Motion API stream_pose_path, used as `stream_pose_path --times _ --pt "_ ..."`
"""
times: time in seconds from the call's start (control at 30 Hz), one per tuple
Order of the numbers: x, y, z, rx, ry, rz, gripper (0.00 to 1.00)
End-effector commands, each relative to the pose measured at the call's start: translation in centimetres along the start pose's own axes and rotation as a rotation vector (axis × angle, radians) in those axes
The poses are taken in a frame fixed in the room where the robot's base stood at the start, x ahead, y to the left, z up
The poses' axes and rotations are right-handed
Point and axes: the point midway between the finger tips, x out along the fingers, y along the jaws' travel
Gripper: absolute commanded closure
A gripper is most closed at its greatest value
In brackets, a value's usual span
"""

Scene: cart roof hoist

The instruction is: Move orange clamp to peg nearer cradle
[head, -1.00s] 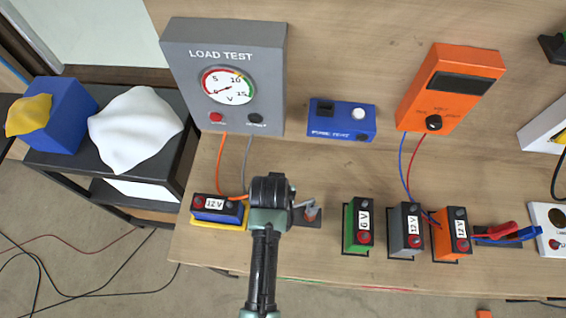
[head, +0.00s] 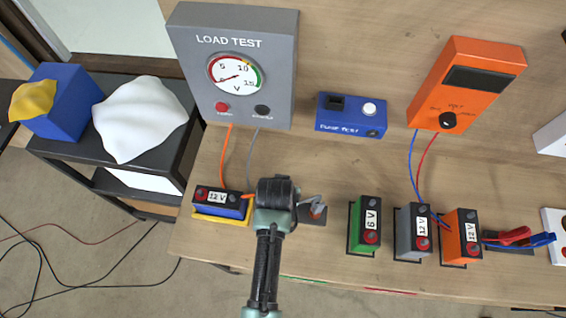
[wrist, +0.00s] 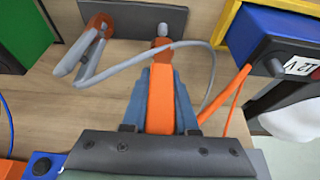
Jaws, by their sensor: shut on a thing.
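In the wrist view my gripper (wrist: 160,80) is shut on the orange clamp (wrist: 160,108), which points towards a dark peg plate (wrist: 130,15). A grey clamp (wrist: 90,50) is at the plate's other peg. The cradle holds a blue 12 V battery (wrist: 268,35). In the head view my gripper (head: 277,190) hides the orange clamp, between the battery (head: 215,200) and the grey clamp (head: 312,203).
A grey load tester (head: 232,65) with a dial stands behind, its orange and grey leads running down to the gripper area. Green (head: 365,225), grey (head: 412,230) and orange (head: 461,236) batteries stand to the right. Bare bench lies between the plate and the green battery.

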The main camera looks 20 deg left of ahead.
Motion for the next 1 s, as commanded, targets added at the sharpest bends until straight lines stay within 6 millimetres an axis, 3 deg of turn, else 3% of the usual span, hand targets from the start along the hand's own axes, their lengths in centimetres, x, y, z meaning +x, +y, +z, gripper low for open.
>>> stream_pose_path --times 0.2,1.0 --pt "1.56 0.01 0.62 0.000 0.000 0.000 1.00" --pt "1.52 0.02 0.60 0.000 0.001 0.000 1.00"
